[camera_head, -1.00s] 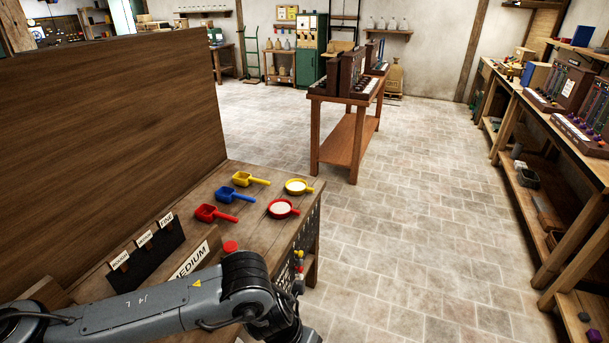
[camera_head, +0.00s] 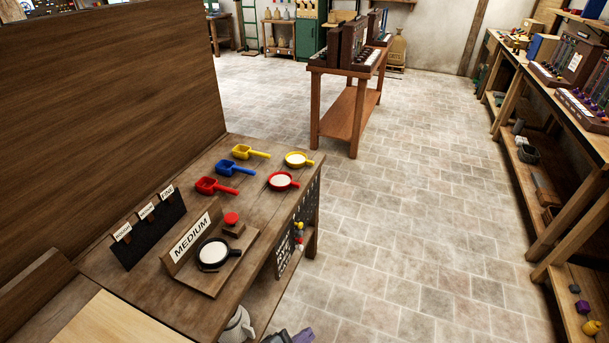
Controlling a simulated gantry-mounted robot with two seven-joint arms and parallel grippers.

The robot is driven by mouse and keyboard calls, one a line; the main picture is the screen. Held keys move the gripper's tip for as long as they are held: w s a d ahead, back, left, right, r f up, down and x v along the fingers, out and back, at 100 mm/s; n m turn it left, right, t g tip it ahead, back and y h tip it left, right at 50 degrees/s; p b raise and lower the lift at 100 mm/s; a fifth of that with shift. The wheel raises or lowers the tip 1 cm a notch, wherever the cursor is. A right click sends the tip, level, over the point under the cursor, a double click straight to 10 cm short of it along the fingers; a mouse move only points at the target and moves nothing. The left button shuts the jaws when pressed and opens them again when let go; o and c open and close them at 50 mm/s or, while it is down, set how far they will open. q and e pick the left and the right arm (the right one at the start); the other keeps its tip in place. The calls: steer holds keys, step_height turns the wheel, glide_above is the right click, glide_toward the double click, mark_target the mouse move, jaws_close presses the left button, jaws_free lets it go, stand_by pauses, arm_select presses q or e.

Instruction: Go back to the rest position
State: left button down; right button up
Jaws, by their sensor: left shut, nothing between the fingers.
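My left gripper (camera_head: 288,337) shows only as a small dark piece at the bottom edge of the head view, just right of the workbench (camera_head: 140,292); it is shut and holds nothing. Most of it is cut off by the frame. My right gripper is not in view. The bench top beside it is clear of my arms. A black round pan (camera_head: 213,252) with pale contents sits on a wooden stand with a MEDIUM sign (camera_head: 191,238) and a red button (camera_head: 231,218).
Red (camera_head: 213,186), blue (camera_head: 234,168) and yellow (camera_head: 249,152) scoops lie farther back. A tall wooden panel (camera_head: 105,110) stands at left. Open tiled floor (camera_head: 410,220) lies right.

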arm_select(q)
steer(key=s+a+f+n+g+y, duration=0.3)
steer(key=s+a+f+n, duration=0.35)
steer(key=a, duration=0.35)
steer(key=s+a+f+n+g+y, duration=0.25)
steer(key=s+a+f+n, duration=0.25)
steer(key=s+a, duration=0.45)
step_height(320, 180, up, 12)
steer(key=a+p, duration=0.2)
steer(key=p, duration=1.1)
steer(key=shift+w+y, duration=0.2)
steer(key=shift+y, duration=0.15)
steer(key=shift+r+n, duration=0.1)
steer(key=shift+n, duration=0.15)
